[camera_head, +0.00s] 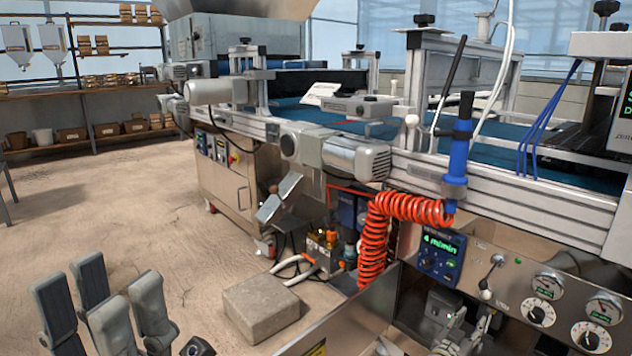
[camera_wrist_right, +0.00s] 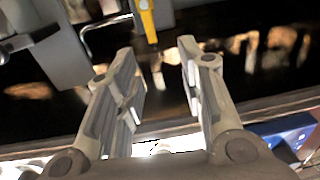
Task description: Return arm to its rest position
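My left gripper (camera_head: 106,285) stands at the lower left of the head view. Its grey fingers point up and are apart, with nothing between them. My right gripper (camera_head: 462,330) is low at the right of the head view, in front of the machine's lower steel panel, and is partly cut off by the bottom edge. In the right wrist view my right gripper (camera_wrist_right: 160,78) has its two fingers apart and empty. A dark, glossy surface lies behind the fingers there, and a yellow part (camera_wrist_right: 147,20) shows beyond the gap. I cannot tell whether the fingers touch anything.
The seeder's steel panel (camera_head: 520,285) with dials and the blue speed controller (camera_head: 440,255) is close to my right gripper. A red coiled hose (camera_head: 375,240) hangs nearby. A concrete block (camera_head: 262,305) sits on the floor between the grippers. Open floor (camera_head: 100,195) lies at the left.

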